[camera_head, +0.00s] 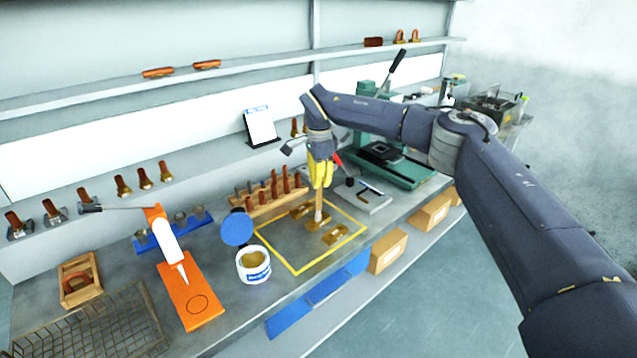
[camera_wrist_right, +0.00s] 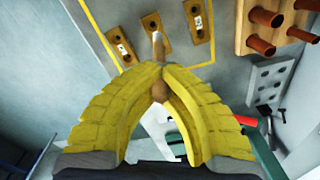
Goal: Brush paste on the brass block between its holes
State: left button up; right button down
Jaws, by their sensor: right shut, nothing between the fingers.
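Three brass blocks with holes lie inside a yellow outline on the bench. My right gripper (camera_head: 319,184), with yellow fingers, is shut above the blocks. A wooden brush (camera_wrist_right: 158,60) points down from its fingertips, its tip at or just over the middle block. Contact cannot be told. An open paste tub (camera_head: 253,265) stands left of the outline. My left gripper is not in view.
A blue lid (camera_head: 237,228) leans behind the tub. A wooden rack (camera_head: 268,203) with copper pieces stands behind the outline. A green press (camera_head: 390,165) is to the right, an orange board (camera_head: 205,312) to the left. The front of the outline is clear.

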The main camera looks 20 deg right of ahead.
jog(key=shift+s+a, duration=0.35)
jog(key=shift+a, duration=0.2)
dwell(0.7)
notch_tip(320, 180, up, 6)
dwell(0.8)
dwell(0.3)
